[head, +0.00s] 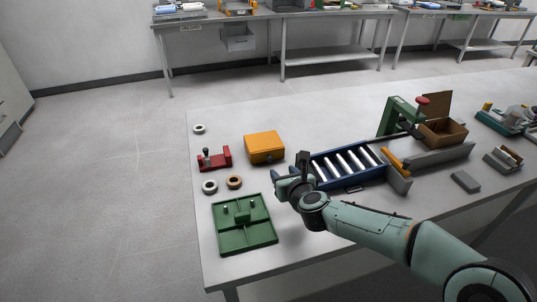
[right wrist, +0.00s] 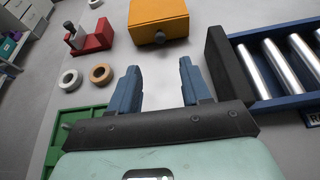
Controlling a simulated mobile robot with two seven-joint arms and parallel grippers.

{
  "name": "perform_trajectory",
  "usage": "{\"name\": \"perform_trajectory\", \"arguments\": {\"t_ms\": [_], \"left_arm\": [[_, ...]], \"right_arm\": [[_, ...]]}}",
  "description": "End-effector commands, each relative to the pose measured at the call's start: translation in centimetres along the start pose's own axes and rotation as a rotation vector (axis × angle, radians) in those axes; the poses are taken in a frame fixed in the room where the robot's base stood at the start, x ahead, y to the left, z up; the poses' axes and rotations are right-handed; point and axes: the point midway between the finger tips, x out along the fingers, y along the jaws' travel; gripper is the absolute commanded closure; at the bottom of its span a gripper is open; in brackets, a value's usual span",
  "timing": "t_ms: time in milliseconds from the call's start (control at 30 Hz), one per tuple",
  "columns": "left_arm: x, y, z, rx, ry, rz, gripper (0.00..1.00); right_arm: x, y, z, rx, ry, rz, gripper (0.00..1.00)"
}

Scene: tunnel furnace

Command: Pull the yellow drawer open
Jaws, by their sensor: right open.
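The yellow drawer unit (head: 264,147) is an orange-yellow box standing on the table, left of the roller conveyor. In the right wrist view the yellow drawer unit (right wrist: 158,17) is at the top, with a dark round knob (right wrist: 159,37) on its near face. My right gripper (head: 286,176) is over the table, in front of the box and to its right. In the right wrist view the gripper (right wrist: 160,75) has its two blue fingers wide apart with nothing between them. The knob lies beyond the fingertips, apart from them. My left gripper is not in view.
A blue roller conveyor (head: 345,165) stands just right of my gripper. A green tray (head: 243,240) lies in front on the left. A red fixture (head: 214,160) and several rings, such as the tan ring (head: 234,182), are left of the box.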

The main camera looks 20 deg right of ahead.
Motion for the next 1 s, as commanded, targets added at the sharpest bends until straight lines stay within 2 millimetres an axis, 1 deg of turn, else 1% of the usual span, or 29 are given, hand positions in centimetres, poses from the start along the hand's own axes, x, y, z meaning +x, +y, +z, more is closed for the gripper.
{"name": "perform_trajectory", "arguments": {"t_ms": [167, 600, 800, 1000], "left_arm": [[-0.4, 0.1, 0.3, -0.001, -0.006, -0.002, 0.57], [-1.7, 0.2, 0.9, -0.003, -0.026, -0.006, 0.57], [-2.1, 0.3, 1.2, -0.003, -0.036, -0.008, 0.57], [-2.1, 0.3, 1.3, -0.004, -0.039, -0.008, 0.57]], "right_arm": [[2.2, 0.1, -0.1, 0.004, 0.003, 0.002, 0.52], [10.0, 0.2, 0.0, 0.001, 0.002, 0.002, 0.52], [12.1, 0.1, 0.0, 0.000, 0.001, 0.001, 0.52], [12.8, 0.1, -0.1, -0.002, 0.001, 0.000, 0.52]]}}
